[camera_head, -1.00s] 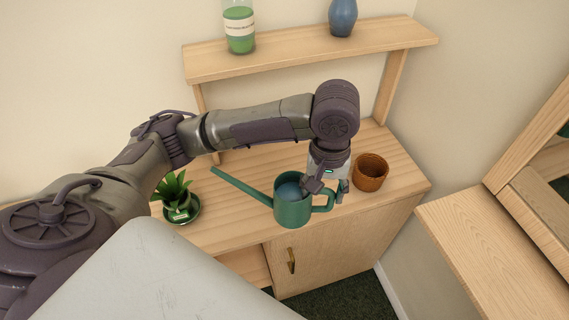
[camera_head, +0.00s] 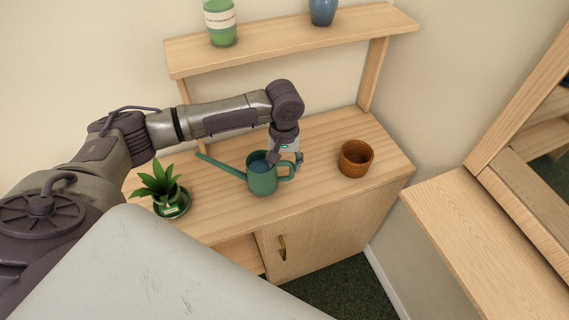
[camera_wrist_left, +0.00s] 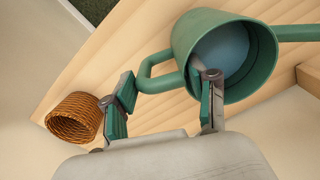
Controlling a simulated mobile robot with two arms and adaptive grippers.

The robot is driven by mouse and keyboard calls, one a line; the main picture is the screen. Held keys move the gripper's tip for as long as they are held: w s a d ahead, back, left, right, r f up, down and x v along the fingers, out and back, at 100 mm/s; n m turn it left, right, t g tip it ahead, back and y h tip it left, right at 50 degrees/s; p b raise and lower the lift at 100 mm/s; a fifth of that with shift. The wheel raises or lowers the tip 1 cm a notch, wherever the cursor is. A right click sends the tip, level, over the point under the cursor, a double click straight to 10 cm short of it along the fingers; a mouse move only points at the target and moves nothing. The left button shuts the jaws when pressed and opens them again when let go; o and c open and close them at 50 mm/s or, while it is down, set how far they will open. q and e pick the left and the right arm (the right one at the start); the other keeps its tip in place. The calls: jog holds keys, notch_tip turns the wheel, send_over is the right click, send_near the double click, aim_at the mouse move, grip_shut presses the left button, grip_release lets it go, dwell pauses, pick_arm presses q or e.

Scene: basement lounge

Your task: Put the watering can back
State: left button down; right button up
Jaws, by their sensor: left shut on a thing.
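The green watering can (camera_head: 262,180) is over the wooden cabinet top in the head view, its long spout pointing left. Bluish water shows inside it. I cannot tell whether its base touches the wood. My left gripper (camera_head: 284,160) comes down from above at the can's right side and is shut on its handle. In the left wrist view the can (camera_wrist_left: 185,40) fills the upper right, with its handle (camera_wrist_left: 152,75) between the fingers of my left gripper (camera_wrist_left: 165,98). My right gripper is not in view.
A brown woven pot (camera_head: 356,160) stands right of the can. A potted plant (camera_head: 160,188) stands left of it. Bare wood lies between can and woven pot.

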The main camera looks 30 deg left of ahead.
pick_arm(q)
jog(key=shift+f, duration=0.6)
jog(key=shift+c, duration=1.7)
grip_release()
jog(key=shift+f, duration=0.15)
